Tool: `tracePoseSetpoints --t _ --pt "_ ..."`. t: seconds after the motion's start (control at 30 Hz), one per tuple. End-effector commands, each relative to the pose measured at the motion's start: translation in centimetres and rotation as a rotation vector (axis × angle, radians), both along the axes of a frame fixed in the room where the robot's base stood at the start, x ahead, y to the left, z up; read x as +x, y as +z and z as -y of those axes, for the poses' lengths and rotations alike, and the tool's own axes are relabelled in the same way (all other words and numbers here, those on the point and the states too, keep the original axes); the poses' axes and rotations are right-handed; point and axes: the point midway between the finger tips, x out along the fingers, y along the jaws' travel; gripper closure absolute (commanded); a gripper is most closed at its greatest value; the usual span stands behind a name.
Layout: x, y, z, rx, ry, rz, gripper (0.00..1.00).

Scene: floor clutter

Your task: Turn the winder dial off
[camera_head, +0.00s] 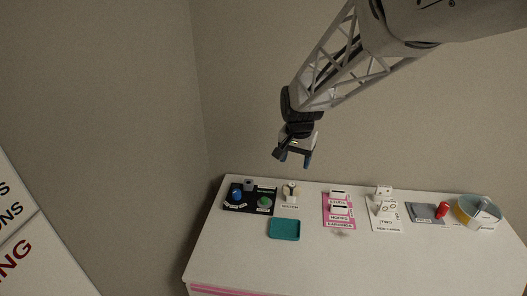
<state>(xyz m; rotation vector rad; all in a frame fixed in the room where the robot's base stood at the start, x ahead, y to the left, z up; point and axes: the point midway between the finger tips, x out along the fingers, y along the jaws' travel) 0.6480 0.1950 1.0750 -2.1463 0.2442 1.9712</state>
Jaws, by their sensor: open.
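A black panel (251,209) lies at the left back of the white table, with small white lettering too small to read surely. I cannot tell from the lettering which one is the winder dial, nor how either is set. My gripper (291,159) hangs in the air above the back edge of the table, up and to the right of the panel. Its two fingers are apart and nothing shows between them.
A small watch-like stand (291,192) stands just right of the panel, and a teal tray (285,230) lies in front. Further right are a pink board (329,221), white blocks (387,208), a grey pad with a red object (442,210) and a round holder (478,210). The table front is clear.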

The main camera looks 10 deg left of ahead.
Motion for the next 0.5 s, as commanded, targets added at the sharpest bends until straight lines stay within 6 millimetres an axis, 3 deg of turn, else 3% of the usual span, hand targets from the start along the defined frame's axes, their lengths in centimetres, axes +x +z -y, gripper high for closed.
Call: tracePoseSetpoints --t 0.5 --pt "7.4 -8.1 -10.1 -0.003 -0.073 -0.047 0.37"
